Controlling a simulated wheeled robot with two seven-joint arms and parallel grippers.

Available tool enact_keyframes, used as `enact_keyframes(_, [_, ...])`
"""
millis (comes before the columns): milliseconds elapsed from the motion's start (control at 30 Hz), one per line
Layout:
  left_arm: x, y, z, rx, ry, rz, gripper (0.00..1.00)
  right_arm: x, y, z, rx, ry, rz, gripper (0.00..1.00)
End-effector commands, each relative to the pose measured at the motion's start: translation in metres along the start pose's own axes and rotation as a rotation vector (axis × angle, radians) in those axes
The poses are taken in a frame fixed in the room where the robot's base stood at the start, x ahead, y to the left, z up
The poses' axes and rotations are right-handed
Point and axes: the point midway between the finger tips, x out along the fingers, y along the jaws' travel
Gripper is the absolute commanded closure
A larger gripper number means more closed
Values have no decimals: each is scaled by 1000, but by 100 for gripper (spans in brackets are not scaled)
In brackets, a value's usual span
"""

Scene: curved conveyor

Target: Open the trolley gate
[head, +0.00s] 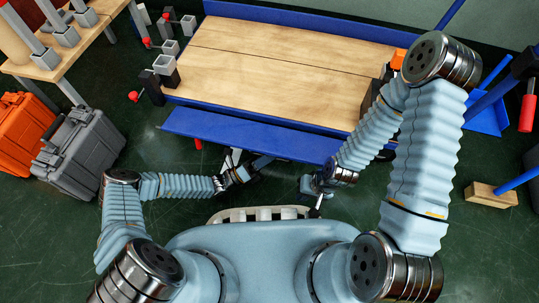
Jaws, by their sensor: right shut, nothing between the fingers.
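The trolley has a wooden deck (270,72) with a blue frame. A long blue panel, which looks like its gate (250,135), runs along the deck's near side and slants outward, lower than the deck. My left gripper (243,174) is just below the panel's near edge; it is small and dark here, and I cannot tell whether its fingers are open. I cannot tell whether it touches the panel. My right gripper (314,192) is shut and empty, below the panel's right end and close to my body. My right arm hides the deck's right near corner.
Orange (25,120) and grey (78,150) cases stand on the floor at the left, below a wooden table (70,55). Red-knobbed clamps (160,75) line the trolley's left side. A wooden block (490,195) with a blue bar lies at the right.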

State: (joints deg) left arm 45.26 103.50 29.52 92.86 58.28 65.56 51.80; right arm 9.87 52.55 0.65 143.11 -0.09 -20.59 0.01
Motion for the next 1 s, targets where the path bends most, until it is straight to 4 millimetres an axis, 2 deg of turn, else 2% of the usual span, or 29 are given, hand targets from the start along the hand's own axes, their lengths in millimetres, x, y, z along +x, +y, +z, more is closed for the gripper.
enact_keyframes(167, [-1,-2,0,0,-2,-6,59,-1,0,0,0,0,0,100])
enact_keyframes(267, [-11,-2,1,1,-1,-3,59,-2,-1,0,0,0,0,100])
enact_keyframes(367, [-31,0,1,0,-2,1,59,-4,-1,0,0,-1,0,100])
enact_keyframes(700, [-106,-35,23,1,-1,2,59,-13,-5,0,-1,-3,0,100])
enact_keyframes(833, [-125,-43,28,1,-1,1,59,-14,-6,0,-1,-4,0,100])
enact_keyframes(1000, [-135,-47,31,0,0,0,59,-15,-6,0,-1,-4,0,100])
